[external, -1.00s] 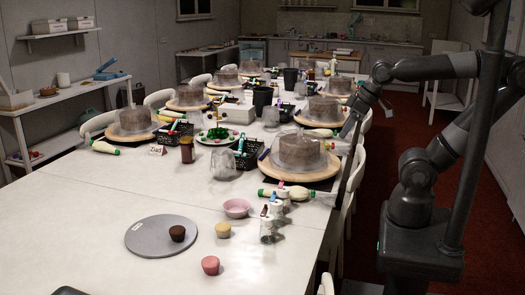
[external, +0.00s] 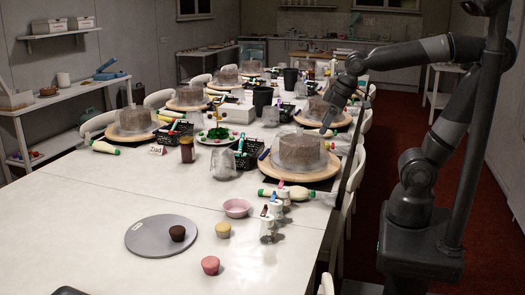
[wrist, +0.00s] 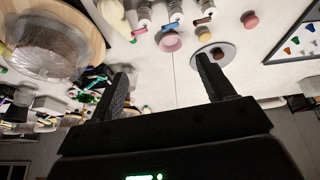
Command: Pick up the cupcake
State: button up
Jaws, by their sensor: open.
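Three cupcakes stand at the near end of the table. A brown cupcake (external: 177,233) sits on a round grey board (external: 146,245). A yellow cupcake (external: 223,230) and a pink cupcake (external: 210,265) stand on the bare tabletop to its right. In the wrist view the pink cupcake (wrist: 250,21), yellow cupcake (wrist: 203,33) and brown cupcake (wrist: 217,54) show small, beyond the fingers. My gripper (wrist: 162,70) is open and empty. In the external view it hangs above the table's right side, near a cake, well behind the cupcakes.
A covered cake on a wooden turntable (external: 318,172) stands at the right edge, with a piping bag (external: 285,194) and several small bottles in front. A pink bowl (external: 237,208) is behind the yellow cupcake. The near left tabletop is clear.

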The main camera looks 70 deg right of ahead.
jog(key=w+a+f+n+g, duration=0.1)
jog(key=w+a, duration=0.2)
jog(key=w, duration=0.6)
jog(key=n+g, duration=0.4)
jog(key=n, duration=0.1)
send_over(222, 226)
notch_tip(222, 226, down, 23)
jog(key=shift+w+f, duration=0.3)
jog(key=shift+f, duration=0.2)
notch_tip(222, 226, down, 5)
jog(key=shift+r, duration=0.2)
jog(key=f, duration=0.5)
jog(key=shift+s+f, duration=0.3)
jog(key=shift+s, duration=0.05)
jog(key=c, duration=1)
